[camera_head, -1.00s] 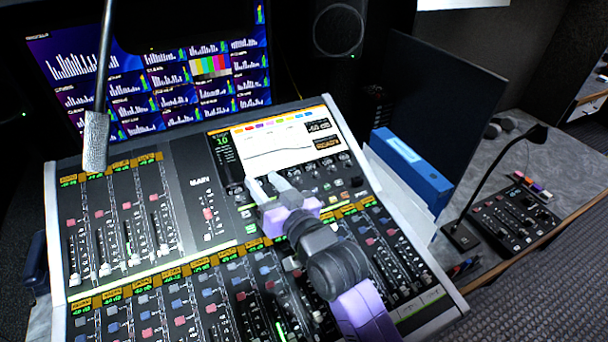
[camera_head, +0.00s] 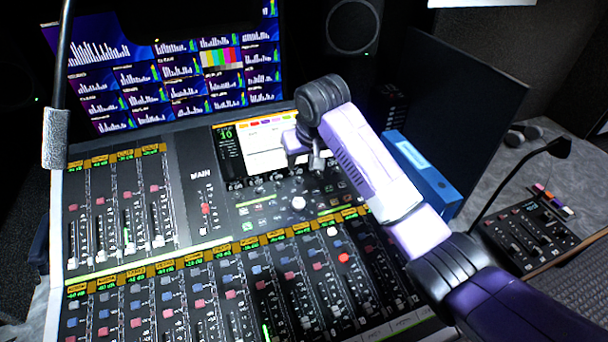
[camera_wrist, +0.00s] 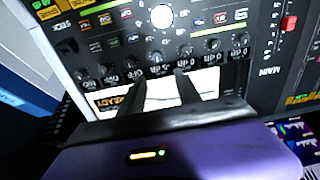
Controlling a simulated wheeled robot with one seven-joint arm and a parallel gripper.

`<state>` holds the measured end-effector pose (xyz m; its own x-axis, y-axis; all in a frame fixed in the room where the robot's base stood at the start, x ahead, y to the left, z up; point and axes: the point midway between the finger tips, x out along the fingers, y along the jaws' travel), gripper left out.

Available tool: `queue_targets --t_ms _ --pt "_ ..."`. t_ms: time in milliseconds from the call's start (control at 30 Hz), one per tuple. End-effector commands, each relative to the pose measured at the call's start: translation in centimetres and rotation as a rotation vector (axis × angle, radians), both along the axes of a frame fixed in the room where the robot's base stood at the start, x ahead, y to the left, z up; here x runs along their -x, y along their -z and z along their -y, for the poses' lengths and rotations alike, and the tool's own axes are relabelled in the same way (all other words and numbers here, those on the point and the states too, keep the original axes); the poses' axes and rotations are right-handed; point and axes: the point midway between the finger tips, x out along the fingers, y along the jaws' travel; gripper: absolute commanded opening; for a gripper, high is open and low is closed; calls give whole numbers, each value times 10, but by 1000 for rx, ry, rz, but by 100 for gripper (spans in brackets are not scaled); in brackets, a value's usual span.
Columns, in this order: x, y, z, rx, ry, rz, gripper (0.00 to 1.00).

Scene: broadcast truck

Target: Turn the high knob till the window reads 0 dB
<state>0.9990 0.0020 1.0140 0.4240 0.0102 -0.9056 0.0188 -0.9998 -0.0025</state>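The mixing console's row of small dark knobs (camera_wrist: 157,57) runs below its screen; it shows upside down in the wrist view. I cannot read which one is the high knob. My gripper (camera_wrist: 161,76) is open, its two dark fingers apart and pointing at the row, with a knob roughly in line with the gap. No grip on a knob shows. In the head view my gripper (camera_head: 318,162) hangs over the screen's lower right.
A white round knob (camera_head: 298,203) sits below the row. Faders fill the console's (camera_head: 190,255) front and left. A gooseneck microphone (camera_head: 56,140) stands at left. A blue binder (camera_head: 425,170) and a smaller panel with its own gooseneck (camera_head: 530,235) are at right.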

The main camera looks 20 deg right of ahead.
Motion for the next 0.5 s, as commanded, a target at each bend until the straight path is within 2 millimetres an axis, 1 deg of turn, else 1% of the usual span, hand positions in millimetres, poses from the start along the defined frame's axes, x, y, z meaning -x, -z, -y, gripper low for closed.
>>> queue_targets --t_ms 67,167,267,500 --pt "8 3 1 3 10 -35 40" --pt "10 9 2 4 19 -52 40" --pt "6 19 2 3 21 -52 40" --pt "-9 54 3 4 20 -51 40"
